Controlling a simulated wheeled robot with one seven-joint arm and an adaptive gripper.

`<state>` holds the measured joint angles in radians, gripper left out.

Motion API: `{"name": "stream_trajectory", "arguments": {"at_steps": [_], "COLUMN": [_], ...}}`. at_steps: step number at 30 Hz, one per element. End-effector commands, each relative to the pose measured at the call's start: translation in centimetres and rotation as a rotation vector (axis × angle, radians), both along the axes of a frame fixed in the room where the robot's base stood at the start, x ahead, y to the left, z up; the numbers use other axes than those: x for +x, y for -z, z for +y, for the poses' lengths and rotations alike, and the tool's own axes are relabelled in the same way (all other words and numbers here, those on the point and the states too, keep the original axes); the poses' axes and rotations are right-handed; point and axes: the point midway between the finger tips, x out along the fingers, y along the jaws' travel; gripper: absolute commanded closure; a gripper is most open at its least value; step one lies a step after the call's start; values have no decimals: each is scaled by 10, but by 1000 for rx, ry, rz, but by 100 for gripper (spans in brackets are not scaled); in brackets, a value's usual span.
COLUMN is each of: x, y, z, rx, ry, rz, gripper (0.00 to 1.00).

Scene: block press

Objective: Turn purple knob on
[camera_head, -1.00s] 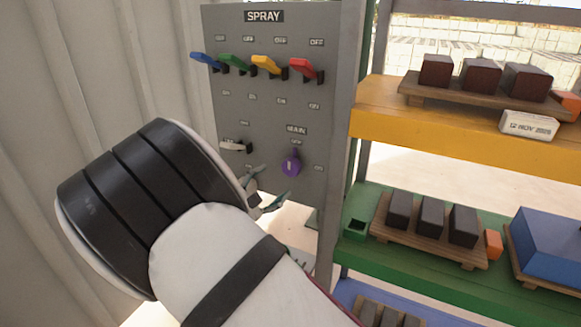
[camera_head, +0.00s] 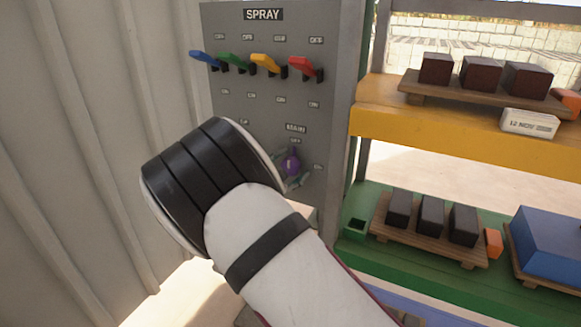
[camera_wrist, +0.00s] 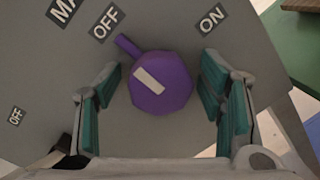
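The purple knob (camera_head: 291,163) is on the grey SPRAY panel (camera_head: 265,115), below the MAIN label. In the wrist view the knob (camera_wrist: 158,82) is an eight-sided purple dial with a white mark. Its pointer tab is turned toward the OFF label (camera_wrist: 106,22); the ON label (camera_wrist: 212,18) is to the right. My gripper (camera_wrist: 168,98) is open, with one teal-padded finger on each side of the knob. Gaps show between both fingers and the knob. In the head view my gripper (camera_head: 290,170) is at the knob, partly hidden by my wrist.
Blue (camera_head: 204,58), green (camera_head: 236,62), yellow (camera_head: 268,65) and red (camera_head: 304,68) levers line the panel's top. Shelves with dark blocks stand to the right, beyond the panel's edge. A corrugated wall (camera_head: 70,150) is on the left.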

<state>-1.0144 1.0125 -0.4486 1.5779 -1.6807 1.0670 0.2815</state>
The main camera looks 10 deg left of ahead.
Motion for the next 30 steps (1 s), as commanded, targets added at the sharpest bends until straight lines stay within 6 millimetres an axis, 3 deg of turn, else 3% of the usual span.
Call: {"name": "stream_trajectory", "arguments": {"at_steps": [1, 5, 6, 17, 30], "x": [0, 0, 0, 0, 0], "y": [0, 0, 0, 1, 3], "z": [0, 0, 0, -1, -2], "rx": [0, 0, 0, 44, 353], "ry": [0, 0, 0, 1, 2], "rz": [0, 0, 0, -15, -128], "gripper": [52, 81, 84, 84, 84]}}
